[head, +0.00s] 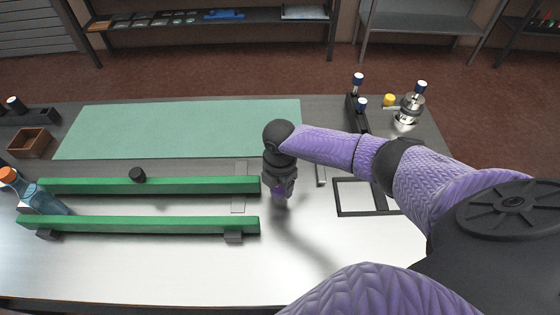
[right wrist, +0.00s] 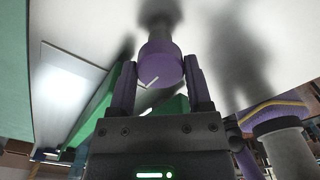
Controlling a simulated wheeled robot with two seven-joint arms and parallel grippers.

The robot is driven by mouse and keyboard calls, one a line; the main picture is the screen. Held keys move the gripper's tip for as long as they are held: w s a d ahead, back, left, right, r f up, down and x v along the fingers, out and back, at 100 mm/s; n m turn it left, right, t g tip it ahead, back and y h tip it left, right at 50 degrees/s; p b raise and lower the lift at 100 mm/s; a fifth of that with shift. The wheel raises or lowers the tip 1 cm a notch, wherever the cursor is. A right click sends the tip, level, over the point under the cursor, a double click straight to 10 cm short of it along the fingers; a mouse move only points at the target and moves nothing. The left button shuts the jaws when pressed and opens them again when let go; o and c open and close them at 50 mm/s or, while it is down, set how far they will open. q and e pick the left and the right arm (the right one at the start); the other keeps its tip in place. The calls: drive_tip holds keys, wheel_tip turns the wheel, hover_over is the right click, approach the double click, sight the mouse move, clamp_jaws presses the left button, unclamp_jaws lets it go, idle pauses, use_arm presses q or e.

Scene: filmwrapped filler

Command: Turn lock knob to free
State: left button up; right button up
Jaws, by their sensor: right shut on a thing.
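The lock knob (right wrist: 161,62) is a round purple knob with a white line on its face, seen in the right wrist view between my two fingers. My right gripper (head: 279,195) reaches down to the bright bench top at the right end of the green rails, and its fingers (right wrist: 160,88) are shut on the knob. In the head view the gripper hides most of the knob. The white line runs diagonally in the right wrist view. My left gripper is not in view.
Two long green rails (head: 150,186) lie left of my right gripper, with a small black knob (head: 137,174) behind the rear one. A blue bottle (head: 42,197) with an orange cap leans at the left. A dark square frame (head: 338,196) lies to the right. A green mat (head: 180,128) covers the back.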

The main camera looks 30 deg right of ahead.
sight(280, 187)
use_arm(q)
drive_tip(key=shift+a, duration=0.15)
use_arm(e)
drive_tip(key=shift+r, duration=0.1)
drive_tip(key=o, duration=1)
drive_tip(key=shift+o, duration=1.4)
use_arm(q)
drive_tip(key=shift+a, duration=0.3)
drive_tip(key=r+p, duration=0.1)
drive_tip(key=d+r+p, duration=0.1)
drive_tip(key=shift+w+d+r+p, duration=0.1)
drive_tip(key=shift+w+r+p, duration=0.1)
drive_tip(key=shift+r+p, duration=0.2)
use_arm(e)
wheel_tip(280, 187, up, 10)
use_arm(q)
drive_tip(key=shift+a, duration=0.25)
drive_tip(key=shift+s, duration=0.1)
